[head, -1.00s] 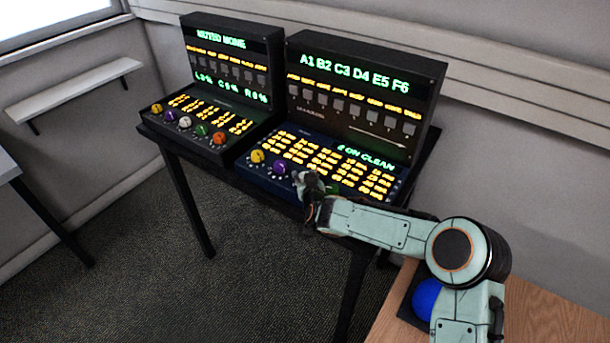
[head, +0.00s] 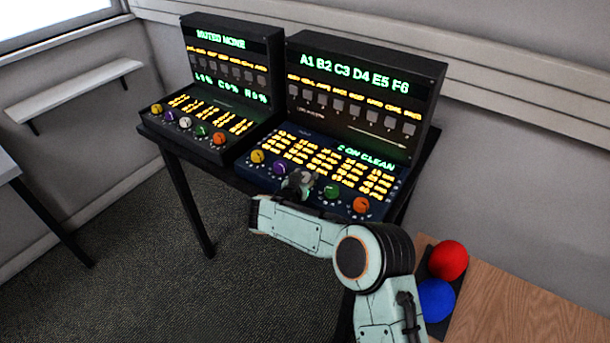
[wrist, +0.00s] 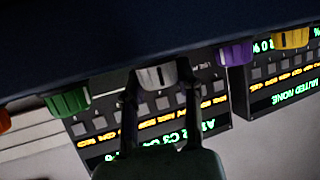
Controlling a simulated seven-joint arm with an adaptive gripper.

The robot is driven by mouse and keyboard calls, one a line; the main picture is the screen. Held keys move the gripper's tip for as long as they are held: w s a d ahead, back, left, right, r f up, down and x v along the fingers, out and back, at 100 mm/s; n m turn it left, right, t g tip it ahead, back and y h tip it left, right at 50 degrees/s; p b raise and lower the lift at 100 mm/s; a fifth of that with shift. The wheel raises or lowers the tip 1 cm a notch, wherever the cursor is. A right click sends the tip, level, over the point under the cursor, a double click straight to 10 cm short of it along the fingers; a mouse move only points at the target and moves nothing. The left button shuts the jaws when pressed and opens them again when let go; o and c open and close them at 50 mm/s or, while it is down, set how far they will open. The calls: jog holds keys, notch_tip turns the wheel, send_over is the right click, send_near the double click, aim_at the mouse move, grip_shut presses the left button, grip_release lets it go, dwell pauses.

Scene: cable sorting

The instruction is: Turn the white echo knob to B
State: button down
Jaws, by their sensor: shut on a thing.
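The white knob (wrist: 158,76) is in the middle of the wrist view, with a dark pointer mark on its face. The two fingers of my gripper (wrist: 157,88) are on either side of it, shut on it. In the head view my gripper (head: 300,181) is at the front knob row of the right console (head: 345,150) and hides the white knob there. The console's green display reads "ON CLEAN" after a first character I cannot read surely. I cannot tell which letter the knob points at.
On the same row are yellow (head: 257,156), purple (head: 280,168), green (head: 332,191) and orange (head: 361,205) knobs. The left console (head: 225,85) has a similar row. A red ball (head: 448,260) and a blue ball (head: 436,299) sit on the wooden table at the right.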

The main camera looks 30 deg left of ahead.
jog(key=c, duration=0.7)
grip_release()
jog(key=shift+c, duration=0.2)
jog(key=v, duration=1.2)
